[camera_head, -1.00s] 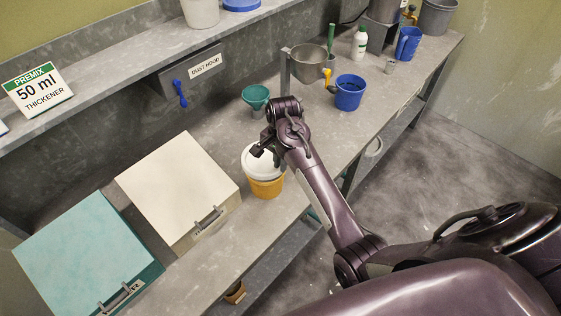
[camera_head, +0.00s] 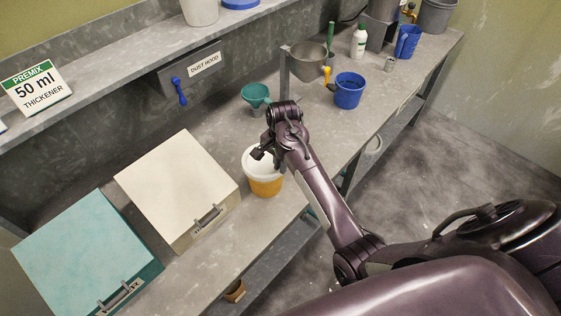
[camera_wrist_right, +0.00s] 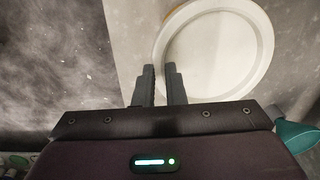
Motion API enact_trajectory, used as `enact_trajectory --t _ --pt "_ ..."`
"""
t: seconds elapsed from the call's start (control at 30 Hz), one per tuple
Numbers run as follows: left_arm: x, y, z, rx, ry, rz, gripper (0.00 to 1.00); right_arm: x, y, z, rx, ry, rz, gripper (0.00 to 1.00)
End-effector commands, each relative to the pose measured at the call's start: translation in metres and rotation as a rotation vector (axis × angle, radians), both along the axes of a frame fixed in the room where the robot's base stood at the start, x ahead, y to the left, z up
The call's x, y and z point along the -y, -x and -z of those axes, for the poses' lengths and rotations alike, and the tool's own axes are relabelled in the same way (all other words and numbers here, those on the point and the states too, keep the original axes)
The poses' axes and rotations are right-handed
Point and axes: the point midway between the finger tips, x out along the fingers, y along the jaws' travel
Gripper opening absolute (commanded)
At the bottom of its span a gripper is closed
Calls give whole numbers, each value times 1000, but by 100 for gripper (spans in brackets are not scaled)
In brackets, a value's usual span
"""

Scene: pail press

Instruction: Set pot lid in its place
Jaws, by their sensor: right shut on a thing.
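The white round pot lid (camera_head: 262,170) is at the top of the orange pot (camera_head: 266,187), which stands near the front edge of the workbench. It looks roughly level and at the rim; I cannot tell whether it is fully seated. In the right wrist view the lid (camera_wrist_right: 220,55) fills the upper right, with its raised rim near the fingertips. The arm partly hides the lid. My left gripper is not in view.
A cream box (camera_head: 175,185) and a teal box (camera_head: 85,255) stand left of the pot. A teal funnel (camera_head: 255,93) is behind it. A blue pail (camera_head: 349,91) and a metal bowl (camera_head: 307,60) stand farther along the bench (camera_head: 335,130). A shelf (camera_head: 120,75) runs above.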

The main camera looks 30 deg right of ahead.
Motion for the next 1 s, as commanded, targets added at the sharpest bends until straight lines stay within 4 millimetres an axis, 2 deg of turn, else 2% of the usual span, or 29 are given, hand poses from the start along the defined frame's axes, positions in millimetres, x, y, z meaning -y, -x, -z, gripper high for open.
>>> enact_trajectory --t 0.4,0.43,0.6,0.8,0.93,1.0 --pt "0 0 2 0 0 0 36 0 0 11 0 0 -1 0" --pt "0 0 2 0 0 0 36 0 0 11 0 0 -1 12" --pt "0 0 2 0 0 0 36 0 0 11 0 0 0 34" --pt "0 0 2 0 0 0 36 0 0 11 0 0 0 36" --pt "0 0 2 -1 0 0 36 0 0 11 0 0 0 50" --pt "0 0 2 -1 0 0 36 0 0 11 0 0 0 50"
